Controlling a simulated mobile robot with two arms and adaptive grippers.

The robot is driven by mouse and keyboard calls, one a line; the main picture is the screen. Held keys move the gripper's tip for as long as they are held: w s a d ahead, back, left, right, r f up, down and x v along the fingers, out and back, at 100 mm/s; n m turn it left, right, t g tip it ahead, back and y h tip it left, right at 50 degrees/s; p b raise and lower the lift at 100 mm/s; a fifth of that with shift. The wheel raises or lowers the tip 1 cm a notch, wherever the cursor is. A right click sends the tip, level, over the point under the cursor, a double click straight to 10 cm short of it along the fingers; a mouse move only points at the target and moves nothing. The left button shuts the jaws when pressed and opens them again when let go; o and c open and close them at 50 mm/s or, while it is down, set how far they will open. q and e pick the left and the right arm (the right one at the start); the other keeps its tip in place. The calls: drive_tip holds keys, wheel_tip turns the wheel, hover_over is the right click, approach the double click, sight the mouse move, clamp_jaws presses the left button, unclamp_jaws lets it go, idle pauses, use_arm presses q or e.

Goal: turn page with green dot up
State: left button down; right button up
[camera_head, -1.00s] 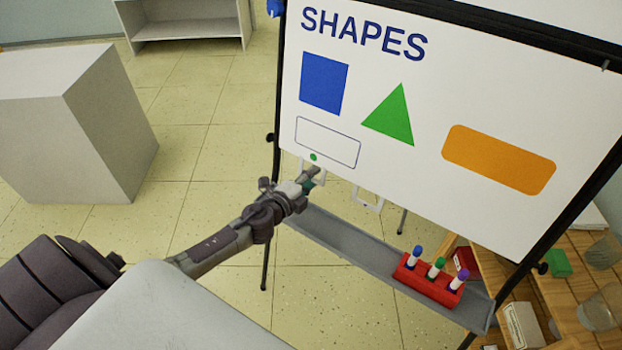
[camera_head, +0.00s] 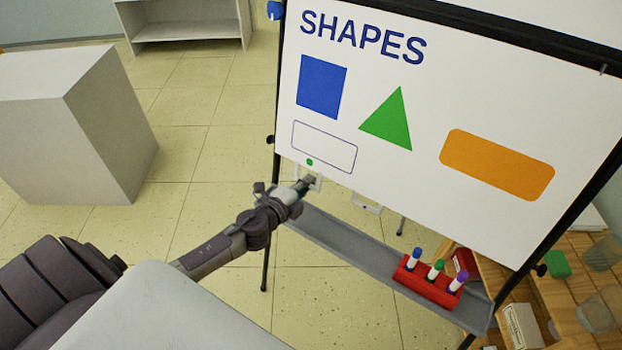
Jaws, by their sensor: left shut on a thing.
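The white page (camera_head: 420,185) titled SHAPES hangs on the flip chart easel, with a blue square, a green triangle, an orange rounded bar and an empty outlined box. The green dot (camera_head: 309,162) is near its lower left edge, under the outlined box. A pale tab (camera_head: 319,183) hangs below the dot. My left gripper (camera_head: 308,182) is at this tab and shut on it; its fingertips partly hide the tab. A second pale tab (camera_head: 367,207) hangs further right along the lower edge. My right gripper is not in view.
A grey tray (camera_head: 345,243) runs below the page and carries a red holder (camera_head: 428,283) with three markers. A black easel leg (camera_head: 266,240) stands behind my left arm. Wooden shelves with jars are at right. A white block (camera_head: 75,125) stands at left.

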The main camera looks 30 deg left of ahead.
use_arm(q)
drive_tip(key=r+p+v, duration=0.1)
drive_tip(key=v, duration=0.6)
idle(0.3)
drive_tip(key=shift+r, duration=0.1)
drive_tip(key=s+r+p, duration=0.2)
drive_tip(key=s+r, duration=0.2)
drive_tip(key=s, duration=0.4)
drive_tip(key=shift+a+r+p, duration=0.25)
drive_tip(key=shift+r+p, duration=0.05)
drive_tip(key=shift+r, duration=0.1)
idle(0.4)
drive_tip(key=s+r+p, duration=0.4)
drive_tip(key=s+r, duration=0.2)
drive_tip(key=s, duration=0.1)
idle(0.5)
drive_tip(key=shift+a, duration=0.15)
